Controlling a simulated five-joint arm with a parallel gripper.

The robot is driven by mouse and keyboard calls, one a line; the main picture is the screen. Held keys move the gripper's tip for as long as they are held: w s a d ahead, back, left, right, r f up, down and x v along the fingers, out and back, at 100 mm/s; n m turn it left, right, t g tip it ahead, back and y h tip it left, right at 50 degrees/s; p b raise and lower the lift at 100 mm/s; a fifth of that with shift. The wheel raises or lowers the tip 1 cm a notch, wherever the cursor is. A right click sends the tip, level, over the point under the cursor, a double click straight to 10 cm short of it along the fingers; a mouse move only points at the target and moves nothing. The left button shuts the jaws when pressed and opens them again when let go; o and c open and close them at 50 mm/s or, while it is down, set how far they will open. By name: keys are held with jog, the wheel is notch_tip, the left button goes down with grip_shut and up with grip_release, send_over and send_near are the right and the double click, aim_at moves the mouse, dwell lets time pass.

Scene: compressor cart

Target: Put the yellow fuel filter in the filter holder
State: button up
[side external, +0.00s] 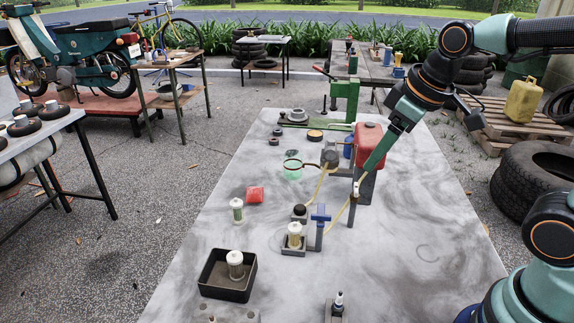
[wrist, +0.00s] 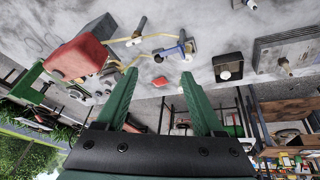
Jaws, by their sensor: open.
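Several small pale-capped filters stand on the grey table. A cream-yellow filter (side external: 235,265) is upright in a black tray (side external: 205,287); the tray also shows in the wrist view (wrist: 219,69). Another yellowish filter (side external: 295,234) is upright in a small square grey base (side external: 293,250) beside a blue post (side external: 320,222). A clear, greenish filter (side external: 237,210) stands by itself on the table. Their tints are close, so I cannot tell surely which is the yellow one. My gripper (side external: 358,191) is above the table near the red tank; in the wrist view (wrist: 158,74) its fingers are apart and empty.
A red tank (side external: 368,143) stands close to my gripper, with pale yellow hoses (side external: 320,188) running towards the grey base. The table's right side is mostly clear.

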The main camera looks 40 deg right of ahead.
jog(key=s+m, duration=0.1)
jog(key=s+d+m+t, duration=0.1)
jog(key=m, duration=0.1)
jog(key=shift+s+d+f, duration=0.1)
jog(key=shift+s+d, duration=0.05)
jog(key=shift+s, duration=0.05)
dwell(0.7)
